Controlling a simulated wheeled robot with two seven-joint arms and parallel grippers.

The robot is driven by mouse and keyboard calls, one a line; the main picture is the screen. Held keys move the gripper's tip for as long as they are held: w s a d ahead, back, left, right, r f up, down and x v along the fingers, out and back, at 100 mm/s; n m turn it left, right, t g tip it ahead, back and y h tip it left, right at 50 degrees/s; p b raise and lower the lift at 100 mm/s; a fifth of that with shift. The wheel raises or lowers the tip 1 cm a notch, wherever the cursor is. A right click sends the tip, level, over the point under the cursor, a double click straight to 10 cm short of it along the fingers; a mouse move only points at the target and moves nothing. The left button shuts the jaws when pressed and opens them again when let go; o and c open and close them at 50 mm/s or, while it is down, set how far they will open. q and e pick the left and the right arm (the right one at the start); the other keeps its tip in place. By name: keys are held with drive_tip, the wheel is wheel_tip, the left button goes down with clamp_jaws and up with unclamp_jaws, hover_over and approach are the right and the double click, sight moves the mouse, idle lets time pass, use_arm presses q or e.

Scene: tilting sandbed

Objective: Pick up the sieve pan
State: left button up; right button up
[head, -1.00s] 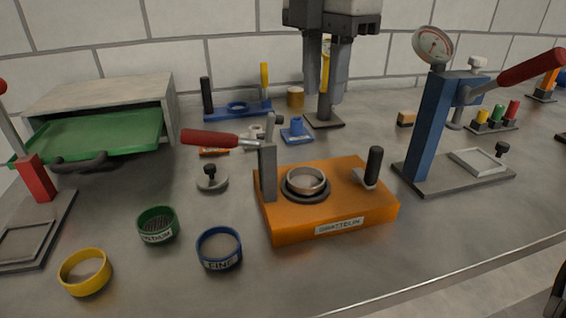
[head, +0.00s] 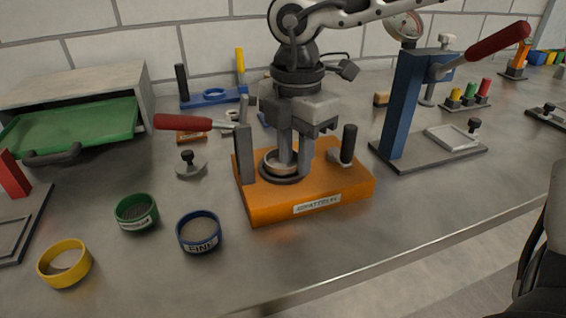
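The sieve pan (head: 269,166), a shallow metallic ring, sits in a dark round seat on the orange shaker base (head: 262,207). My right gripper (head: 295,164) comes down from above onto the right side of the pan. Its left finger reaches into the ring and its right finger stands at or just outside the right rim. A gap shows between the fingers, so it looks open; contact with the rim cannot be told. The fingers hide the pan's right part. My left gripper is not in view.
The base carries a red-handled lever (head: 183,122) at left and a black knob post (head: 348,145) at right. A blue press (head: 402,105) stands to the right. Green (head: 136,213), blue (head: 199,233) and yellow (head: 64,264) rings lie front left. The front-right table is clear.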

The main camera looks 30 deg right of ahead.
drive_tip(key=shift+f, duration=0.5)
drive_tip(key=shift+c, duration=0.3)
clamp_jaws()
drive_tip(key=shift+r, duration=0.1)
